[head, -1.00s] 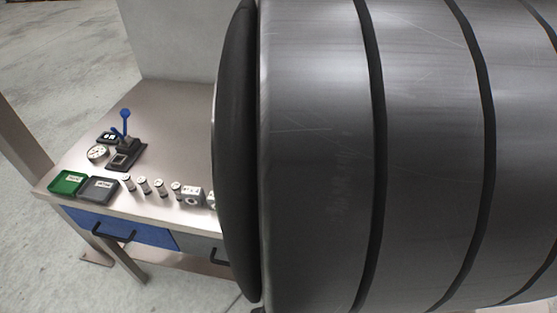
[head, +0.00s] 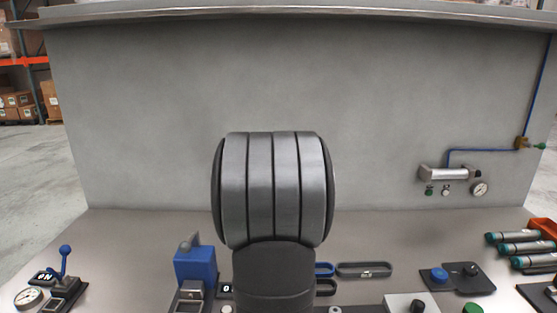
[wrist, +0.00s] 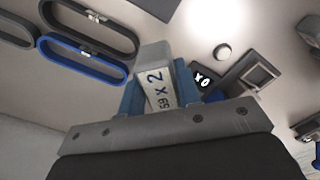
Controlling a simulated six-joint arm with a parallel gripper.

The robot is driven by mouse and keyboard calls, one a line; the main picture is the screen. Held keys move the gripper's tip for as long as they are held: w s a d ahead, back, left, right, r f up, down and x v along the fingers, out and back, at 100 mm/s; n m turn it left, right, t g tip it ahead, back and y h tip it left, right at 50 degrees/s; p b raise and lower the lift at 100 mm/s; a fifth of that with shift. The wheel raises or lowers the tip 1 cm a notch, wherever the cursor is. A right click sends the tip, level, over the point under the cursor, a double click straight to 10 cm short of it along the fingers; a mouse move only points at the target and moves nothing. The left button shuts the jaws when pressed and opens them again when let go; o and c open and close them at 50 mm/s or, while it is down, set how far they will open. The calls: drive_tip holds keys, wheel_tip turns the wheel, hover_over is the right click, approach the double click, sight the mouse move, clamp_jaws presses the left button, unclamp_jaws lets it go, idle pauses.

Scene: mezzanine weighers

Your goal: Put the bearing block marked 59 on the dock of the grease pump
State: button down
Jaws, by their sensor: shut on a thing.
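My gripper (wrist: 157,85) shows in the wrist view with its blue fingers shut on a grey block (wrist: 152,54). The block's white label reads 59 X 2, turned sideways. In the head view my arm hides the gripper and the block. A blue unit with a grey knob (head: 195,265) stands just left of my arm, with a square grey holder (head: 190,291) in front of it. At far left stands a unit with a blue lever (head: 65,262) and a square socket. I cannot tell which one is the grease pump.
A square-framed dock (wrist: 258,75) and a dark label plate (wrist: 203,80) lie right of the block in the wrist view. Oblong dark and blue holders (wrist: 80,62) lie left. Teal-ended cylinders (head: 518,249) and a gauge (head: 480,189) are at right. A wall closes the back.

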drive_tip(key=w+d+f+m, duration=0.25)
drive_tip(key=w+m, duration=0.25)
drive_tip(key=w, duration=0.4)
drive_tip(key=s+d+r+m, duration=0.3)
drive_tip(key=s+d+m, duration=0.1)
drive_tip(key=s+d, duration=0.15)
drive_tip(key=w+a+f, duration=0.1)
drive_tip(key=a+f, duration=0.1)
drive_tip(key=a, duration=0.1)
drive_tip(key=w+a+f, duration=0.2)
drive_tip(key=a, duration=0.1)
drive_tip(key=w+a+f, duration=0.2)
drive_tip(key=a, duration=0.1)
drive_tip(key=shift+w+f, duration=0.2)
drive_tip(key=shift+f, duration=2.1)
drive_tip(key=shift+f, duration=0.1)
drive_tip(key=c, duration=1.3)
unclamp_jaws()
drive_tip(key=shift+f, duration=0.1)
